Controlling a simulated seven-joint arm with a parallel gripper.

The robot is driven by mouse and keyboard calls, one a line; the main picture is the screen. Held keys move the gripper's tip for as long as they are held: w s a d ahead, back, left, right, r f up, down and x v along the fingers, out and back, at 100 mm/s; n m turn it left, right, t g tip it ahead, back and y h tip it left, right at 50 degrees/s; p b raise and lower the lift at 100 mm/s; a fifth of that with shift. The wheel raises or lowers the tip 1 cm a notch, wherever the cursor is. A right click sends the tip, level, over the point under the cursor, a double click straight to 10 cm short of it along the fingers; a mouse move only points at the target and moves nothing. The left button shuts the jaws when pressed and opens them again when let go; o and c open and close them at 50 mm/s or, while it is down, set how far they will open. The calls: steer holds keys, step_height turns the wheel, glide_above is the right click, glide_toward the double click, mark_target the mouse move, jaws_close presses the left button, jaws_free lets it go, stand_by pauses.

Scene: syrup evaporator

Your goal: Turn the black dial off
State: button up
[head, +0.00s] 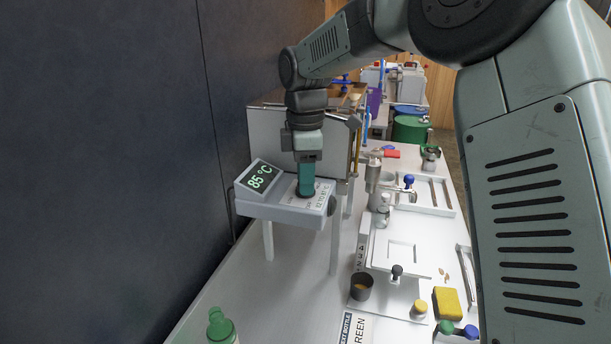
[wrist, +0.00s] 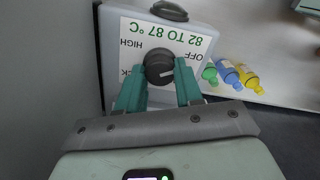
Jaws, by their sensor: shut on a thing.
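The black dial (wrist: 159,66) sits on the white face of a grey control box (head: 275,211). In the wrist view it is between the two teal fingers of my gripper (wrist: 160,78), which are shut on its sides. A pale pointer line on the dial seems to point right, roughly toward the OFF side. The label has HIGH at upper left, OFF at right and 82 TO 87 °C along the top; a marking at left is partly hidden by a finger. In the head view my gripper (head: 306,182) points down onto the dial, mostly hiding it.
The box's tilted display (head: 261,177) reads 85 °C. The box stands on legs above a white table (head: 275,300), near a dark wall (head: 110,150). A large metal pan (head: 272,135) is behind. Green, blue and yellow bottles (wrist: 227,73) show in the wrist view.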

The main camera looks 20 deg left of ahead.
stand_by(0.4)
steer(key=o, duration=1)
steer(key=shift+o, duration=0.2)
step_height(320, 180, up, 11)
